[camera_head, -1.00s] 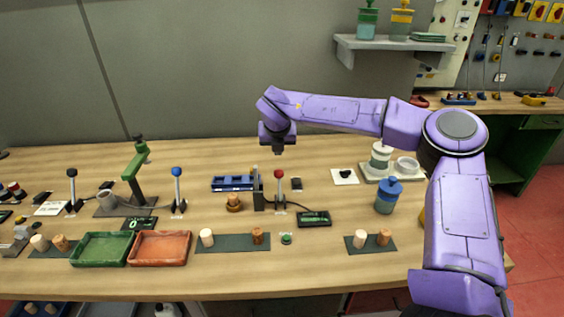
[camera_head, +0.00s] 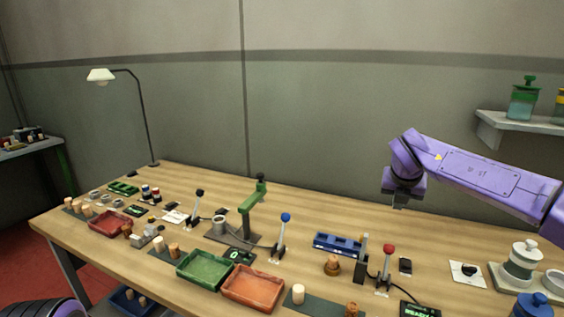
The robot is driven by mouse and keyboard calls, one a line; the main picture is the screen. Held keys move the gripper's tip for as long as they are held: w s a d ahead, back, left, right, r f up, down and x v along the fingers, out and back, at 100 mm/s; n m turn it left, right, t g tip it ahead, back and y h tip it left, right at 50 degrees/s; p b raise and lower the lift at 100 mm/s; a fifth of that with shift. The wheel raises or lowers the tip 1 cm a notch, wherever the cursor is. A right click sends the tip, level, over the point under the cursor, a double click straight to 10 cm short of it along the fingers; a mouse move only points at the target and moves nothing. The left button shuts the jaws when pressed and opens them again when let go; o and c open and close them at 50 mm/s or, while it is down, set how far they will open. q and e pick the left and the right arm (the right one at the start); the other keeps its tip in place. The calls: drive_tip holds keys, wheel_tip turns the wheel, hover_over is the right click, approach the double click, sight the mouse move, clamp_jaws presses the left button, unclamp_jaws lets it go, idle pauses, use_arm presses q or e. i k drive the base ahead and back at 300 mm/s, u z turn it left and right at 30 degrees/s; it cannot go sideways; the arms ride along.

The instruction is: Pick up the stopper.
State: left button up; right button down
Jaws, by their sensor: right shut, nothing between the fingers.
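Several cork stoppers stand on the workbench. A pale stopper (camera_head: 298,293) and a brown stopper (camera_head: 352,309) are on a dark mat at the front. Another pale stopper (camera_head: 155,244) and a brown one (camera_head: 173,250) stand left of the green tray. More pale stoppers (camera_head: 87,211) stand at the far left end. A brown stopper-like piece (camera_head: 332,265) sits before the blue rack. My right gripper (camera_head: 399,204) is shut and empty, high above the back of the bench, apart from every stopper. My left gripper is out of view.
A green tray (camera_head: 205,268), an orange tray (camera_head: 252,287) and a red tray (camera_head: 110,223) lie along the front. A green press (camera_head: 250,205), a blue-knobbed lever (camera_head: 282,235) and a red-knobbed lever (camera_head: 386,268) stand upright. A lamp (camera_head: 140,110) rises behind.

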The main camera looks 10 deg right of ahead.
sight(333, 260)
drive_tip(key=k, duration=1)
